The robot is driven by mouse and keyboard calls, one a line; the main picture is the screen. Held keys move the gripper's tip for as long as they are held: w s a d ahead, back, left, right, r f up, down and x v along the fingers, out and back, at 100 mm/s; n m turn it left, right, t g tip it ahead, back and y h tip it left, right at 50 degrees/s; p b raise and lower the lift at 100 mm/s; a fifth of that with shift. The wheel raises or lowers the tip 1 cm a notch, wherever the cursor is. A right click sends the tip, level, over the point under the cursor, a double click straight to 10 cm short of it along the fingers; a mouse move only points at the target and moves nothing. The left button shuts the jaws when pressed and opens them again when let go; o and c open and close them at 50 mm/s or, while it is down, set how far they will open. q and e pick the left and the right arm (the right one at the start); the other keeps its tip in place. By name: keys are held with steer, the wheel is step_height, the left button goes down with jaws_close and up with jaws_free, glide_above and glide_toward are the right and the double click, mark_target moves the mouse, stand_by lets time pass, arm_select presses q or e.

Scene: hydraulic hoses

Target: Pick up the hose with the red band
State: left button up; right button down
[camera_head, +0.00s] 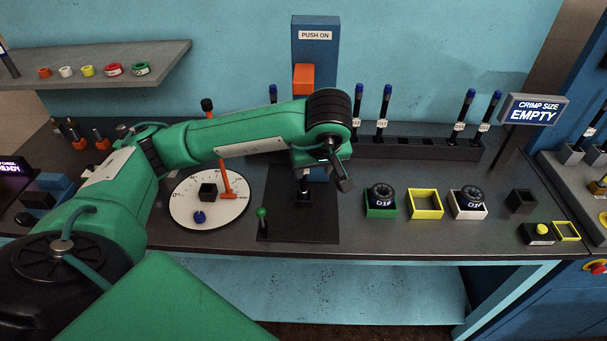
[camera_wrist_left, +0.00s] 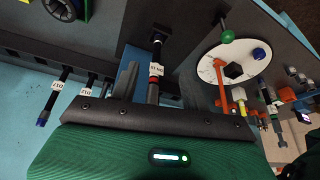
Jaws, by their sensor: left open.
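The hose with the red band (camera_wrist_left: 154,73) shows in the left wrist view. It is dark, with a white label and red marking, and stands in a dark holder; its other end is hidden behind my gripper body. In the head view, a dark upright piece with a white mark (camera_head: 304,188) stands below the press, partly hidden by my arm; its red band is not clear there. My left gripper (camera_head: 343,181) is open in front of the press, close beside the hose. A grey finger shows just left of the hose in the wrist view. My right gripper is not in view.
The blue press (camera_head: 316,50) with an orange block (camera_head: 304,78) stands behind my arm. A rack (camera_head: 425,148) with several blue-capped hoses runs to the right. A green-knobbed lever (camera_head: 262,222), a round dial plate (camera_head: 180,213) and small coloured trays (camera_head: 425,204) occupy the bench.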

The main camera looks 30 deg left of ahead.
arm_select(q)
steer(key=w+a+f+p, duration=0.1)
steer(key=w+a, duration=0.1)
steer(key=w+a+f+p, duration=0.1)
steer(key=w+a, duration=0.1)
steer(key=a, duration=0.1)
steer(key=w+a+p, duration=0.1)
steer(key=w+a, duration=0.1)
steer(key=w, duration=0.1)
steer(key=shift+a+f, duration=0.15)
steer(key=shift+f, duration=0.25)
jaws_close()
